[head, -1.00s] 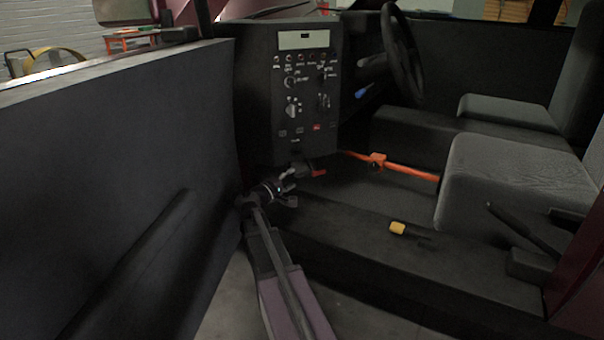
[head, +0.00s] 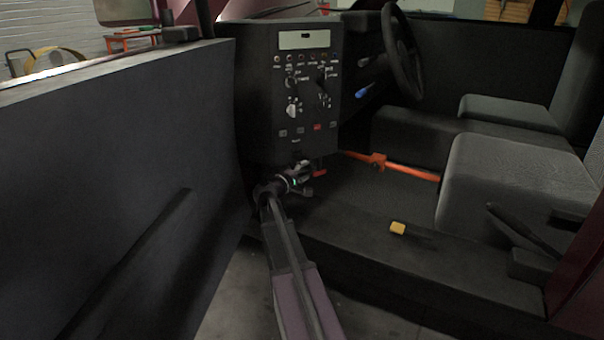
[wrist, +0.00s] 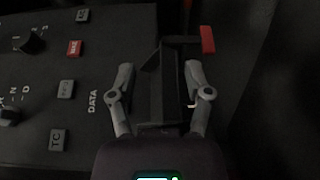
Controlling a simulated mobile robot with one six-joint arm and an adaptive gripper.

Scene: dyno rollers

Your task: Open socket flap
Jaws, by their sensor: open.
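The black control panel (head: 265,95) stands beside the steering wheel. A small dark block (head: 297,154) sits at its lower edge, under a small label. In the wrist view the label reads DATA, and a dark box-like part (wrist: 168,85), apparently the socket with its flap, projects from the panel's edge. My gripper (head: 303,172) is just below the panel's bottom edge. In the wrist view my gripper (wrist: 161,78) is open, with one finger on each side of the dark part. I cannot tell whether the fingers touch it or how far the flap is open.
A red-tipped lever (wrist: 207,39) stands close to the right finger. The open door (head: 120,170) is close on the left. The footwell floor is mostly clear.

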